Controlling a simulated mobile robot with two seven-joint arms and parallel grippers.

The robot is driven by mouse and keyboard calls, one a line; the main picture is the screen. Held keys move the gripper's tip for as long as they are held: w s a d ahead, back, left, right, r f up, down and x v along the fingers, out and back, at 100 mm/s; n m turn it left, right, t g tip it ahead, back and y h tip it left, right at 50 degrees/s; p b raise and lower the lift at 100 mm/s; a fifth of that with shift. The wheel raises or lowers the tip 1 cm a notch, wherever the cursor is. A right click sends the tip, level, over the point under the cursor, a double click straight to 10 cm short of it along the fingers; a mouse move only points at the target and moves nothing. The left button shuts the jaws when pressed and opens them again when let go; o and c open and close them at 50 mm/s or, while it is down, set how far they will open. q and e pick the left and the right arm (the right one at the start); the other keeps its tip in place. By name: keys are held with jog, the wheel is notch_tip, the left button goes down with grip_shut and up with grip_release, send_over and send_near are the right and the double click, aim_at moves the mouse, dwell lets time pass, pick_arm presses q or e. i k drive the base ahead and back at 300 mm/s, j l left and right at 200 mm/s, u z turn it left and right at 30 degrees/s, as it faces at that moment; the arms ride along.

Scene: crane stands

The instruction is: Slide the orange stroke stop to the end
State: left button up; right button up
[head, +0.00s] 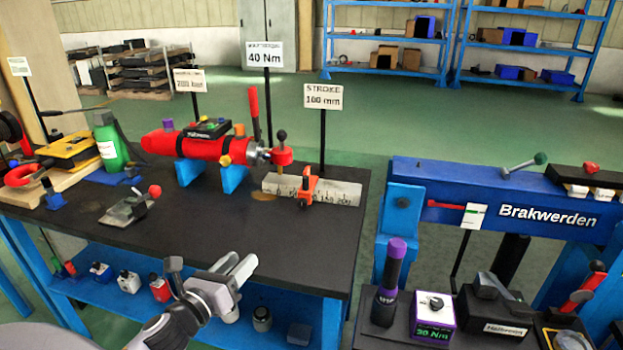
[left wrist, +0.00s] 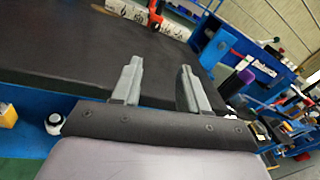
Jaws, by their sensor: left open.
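The orange stroke stop (head: 306,190) sits on a pale marked scale bar (head: 345,193) at the right end of the dark bench, below the "STROKE 100 mm" sign (head: 323,96). The stop straddles the bar around its middle. In the left wrist view the scale bar (left wrist: 128,12) is at the top, with part of the orange stop (left wrist: 155,16) at the upper edge. My left gripper (head: 238,265) is open and empty, near the bench's front edge, well short of the stop. It also shows in the left wrist view (left wrist: 160,68). My right gripper is not in view.
A red cylinder tool (head: 190,145) on blue supports stands left of the bar, with a red lever (head: 253,102) upright. A green bottle (head: 110,145) and a small grey device (head: 128,208) are farther left. The bench top (head: 215,225) in front is clear. A blue press frame (head: 480,190) stands right.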

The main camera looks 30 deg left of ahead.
aim_at(306, 189)
jog(key=i+j, duration=0.15)
jog(key=i, duration=0.7)
